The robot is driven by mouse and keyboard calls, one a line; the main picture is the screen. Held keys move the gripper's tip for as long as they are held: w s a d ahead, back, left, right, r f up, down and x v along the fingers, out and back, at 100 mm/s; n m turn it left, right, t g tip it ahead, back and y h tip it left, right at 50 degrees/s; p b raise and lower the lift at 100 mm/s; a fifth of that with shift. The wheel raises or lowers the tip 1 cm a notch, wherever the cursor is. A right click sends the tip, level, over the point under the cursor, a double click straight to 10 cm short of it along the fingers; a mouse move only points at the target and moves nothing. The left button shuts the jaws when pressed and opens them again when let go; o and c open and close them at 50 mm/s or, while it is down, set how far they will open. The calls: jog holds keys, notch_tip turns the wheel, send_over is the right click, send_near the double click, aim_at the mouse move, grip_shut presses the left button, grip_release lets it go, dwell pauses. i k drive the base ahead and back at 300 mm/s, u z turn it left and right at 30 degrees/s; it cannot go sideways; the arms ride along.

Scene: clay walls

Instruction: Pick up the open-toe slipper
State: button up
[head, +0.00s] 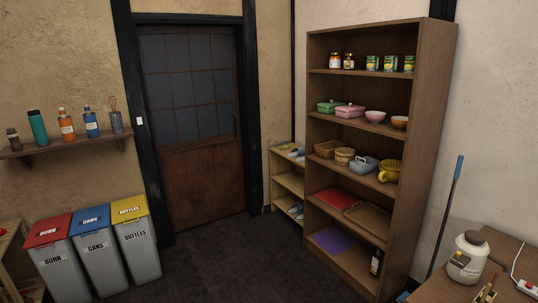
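A low wooden rack (288,183) stands beside the tall shelf, partly hidden behind its left side. Pale blue-grey footwear, seemingly slippers (294,154), lies on its top. More blue-grey footwear (295,211) lies on a lower board. They are small and far off, and I cannot tell which is open-toed. My gripper is not in view.
The tall shelf (431,130) holds cans, bowls, baskets and trays. Several bins (95,248) stand at the left below a wall shelf with bottles (70,146). A table (440,288) with a jar is at the lower right. The dark floor (215,265) in the middle is clear, before a closed door (200,185).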

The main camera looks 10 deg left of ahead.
aim_at(295, 151)
jog(key=u, duration=0.25)
jog(key=i, duration=4.4)
jog(key=z, duration=0.3)
jog(key=i, duration=1.85)
jog(key=z, duration=0.15)
